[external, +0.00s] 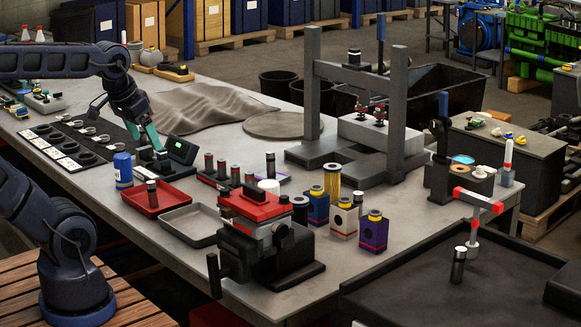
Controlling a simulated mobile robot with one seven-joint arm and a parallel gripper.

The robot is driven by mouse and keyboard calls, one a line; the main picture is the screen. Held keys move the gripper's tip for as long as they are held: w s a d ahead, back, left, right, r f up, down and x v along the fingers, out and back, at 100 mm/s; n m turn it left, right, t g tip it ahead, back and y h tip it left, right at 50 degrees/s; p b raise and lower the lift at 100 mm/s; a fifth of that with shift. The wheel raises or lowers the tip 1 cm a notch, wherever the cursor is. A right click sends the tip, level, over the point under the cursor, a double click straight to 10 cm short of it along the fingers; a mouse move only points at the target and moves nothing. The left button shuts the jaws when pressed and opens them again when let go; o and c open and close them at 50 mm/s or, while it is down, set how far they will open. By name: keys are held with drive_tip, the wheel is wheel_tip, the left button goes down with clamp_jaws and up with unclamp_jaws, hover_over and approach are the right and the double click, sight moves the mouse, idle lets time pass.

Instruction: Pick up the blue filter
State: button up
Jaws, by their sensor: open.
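My gripper (125,128) hangs over the left part of the workbench, fingers apart and empty. A blue can with a pale label (123,169) stands upright below it, beside the red tray; it looks like a filter. A second blue candidate, a blue block-shaped piece with a yellow top (318,207), stands upright among the similar pieces near the bench's front. I cannot tell for certain which one is the blue filter. My gripper is apart from both, and much closer to the blue can.
A red tray (158,192) and a grey tray (192,224) lie right of the can. A red-topped vise (255,205) stands at the front edge. Cream (345,218) and purple (374,232) pieces stand close together. A grey press frame (397,110) rises behind them.

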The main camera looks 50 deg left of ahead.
drive_tip(key=w+a+n+g, duration=0.1)
drive_tip(key=w+a+n, duration=0.4)
drive_tip(key=w+a, duration=0.5)
drive_tip(key=n+g, duration=0.4)
drive_tip(key=n, duration=0.9)
hover_over(121, 155)
drive_tip(key=f, duration=1.7)
drive_tip(key=shift+w+d, duration=0.15)
drive_tip(key=shift+d, duration=0.05)
drive_tip(key=shift+a+f, duration=0.25)
wheel_tip(121, 155, down, 4)
drive_tip(key=shift+f, duration=0.1)
drive_tip(key=shift+d+f, duration=0.15)
drive_tip(key=shift+f, duration=3.05)
drive_tip(key=c, duration=1.3)
drive_tip(key=shift+o, duration=0.2)
drive_tip(key=shift+r, duration=0.1)
